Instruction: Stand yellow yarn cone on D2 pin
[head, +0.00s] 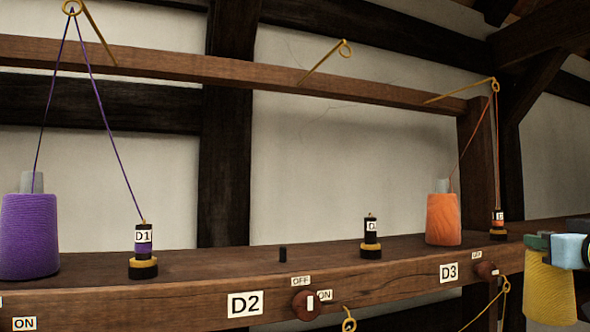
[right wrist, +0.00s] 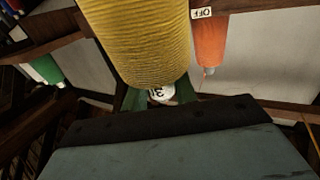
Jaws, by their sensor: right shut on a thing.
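The yellow yarn cone (head: 551,292) hangs roughly upright at the right edge of the head view, in front of the beam. My right gripper (head: 548,243) is shut on its top end, which the gripper mostly hides. In the right wrist view the cone (right wrist: 137,40) fills the top middle, with a white-labelled end between the green fingers (right wrist: 160,97). The D2 pin (head: 283,253) is a short, dark, bare peg on the beam above the D2 label (head: 245,304), well left of the cone. My left gripper is not in view.
A purple cone (head: 29,235) and the D1 bobbin (head: 143,252) stand left of the pin. Another dark bobbin (head: 371,238) and an orange cone (head: 443,219) stand right. Threads rise to yellow guide hooks (head: 344,49). A switch knob (head: 306,304) projects from the beam's front.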

